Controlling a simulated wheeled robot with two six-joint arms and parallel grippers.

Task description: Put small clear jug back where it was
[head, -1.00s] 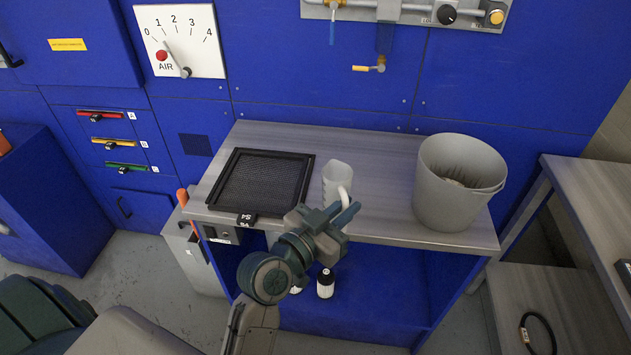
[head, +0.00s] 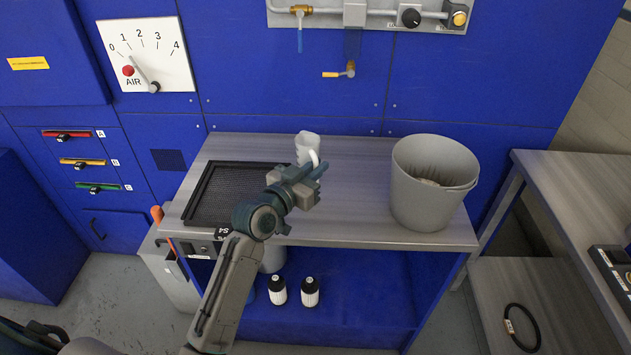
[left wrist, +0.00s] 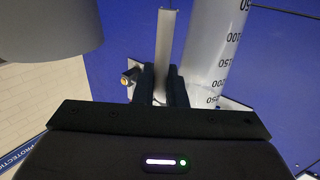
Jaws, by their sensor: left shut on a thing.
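The small clear jug (head: 306,147) is whitish and translucent, and looks upright above the back of the grey worktop, right of the black mesh tray. My left gripper (head: 318,168) is shut on its handle, on the near side of the jug. In the left wrist view the jug (left wrist: 212,55) shows dark volume marks, and its handle (left wrist: 166,45) stands between the fingers (left wrist: 160,85). The jug's base is hidden behind the gripper, so I cannot tell whether it touches the worktop. My right gripper is out of view.
The black mesh tray (head: 232,195) lies on the left of the worktop (head: 353,205). A grey bucket (head: 425,200) stands on the right. The worktop between them is clear. Two black-and-white bottles (head: 294,292) stand on the lower shelf.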

